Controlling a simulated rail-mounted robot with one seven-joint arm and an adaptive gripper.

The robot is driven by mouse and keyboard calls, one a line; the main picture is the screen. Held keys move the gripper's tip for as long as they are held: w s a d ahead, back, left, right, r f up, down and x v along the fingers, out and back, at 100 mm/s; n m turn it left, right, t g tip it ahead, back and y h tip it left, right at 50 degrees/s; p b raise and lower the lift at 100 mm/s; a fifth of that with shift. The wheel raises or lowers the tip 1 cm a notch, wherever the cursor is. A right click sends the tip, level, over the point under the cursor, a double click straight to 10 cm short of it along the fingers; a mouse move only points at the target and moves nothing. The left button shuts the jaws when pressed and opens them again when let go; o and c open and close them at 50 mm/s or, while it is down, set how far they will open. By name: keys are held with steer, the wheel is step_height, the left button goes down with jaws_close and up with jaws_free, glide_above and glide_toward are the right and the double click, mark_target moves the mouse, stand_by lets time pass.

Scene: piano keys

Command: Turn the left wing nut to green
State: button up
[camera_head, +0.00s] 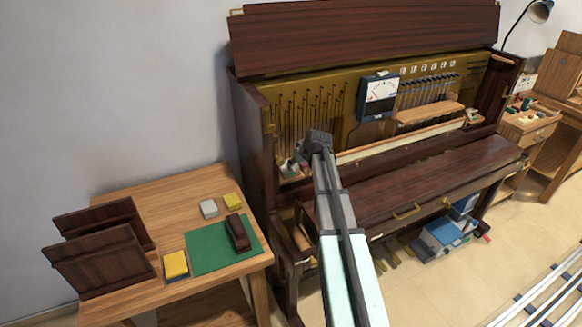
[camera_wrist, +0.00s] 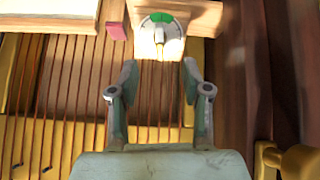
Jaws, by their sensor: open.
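In the wrist view a round pale dial with a green patch (camera_wrist: 162,19) sits on a light wooden block at the top middle. A small gold wing nut (camera_wrist: 160,46) stands at the dial's lower part, brightly lit; its exact angle is hard to read. My gripper (camera_wrist: 160,72) is open, with its fingers apart to the left and right below the wing nut. Nothing is between the fingertips, and they appear short of the nut. In the head view my arm reaches into the left end of the open piano, and its end hides most of this spot.
Copper-coloured strings (camera_wrist: 65,85) and a gold frame lie behind the fingers. A dark wooden piano side (camera_wrist: 230,70) stands close on the right in the wrist view. A pink block (camera_wrist: 117,31) is left of the dial. A meter (camera_head: 380,93) hangs at the piano's middle.

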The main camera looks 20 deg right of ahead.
steer(key=p+v, duration=0.1)
steer(key=v, duration=0.3)
stand_by(0.4)
steer(key=shift+f, duration=0.15)
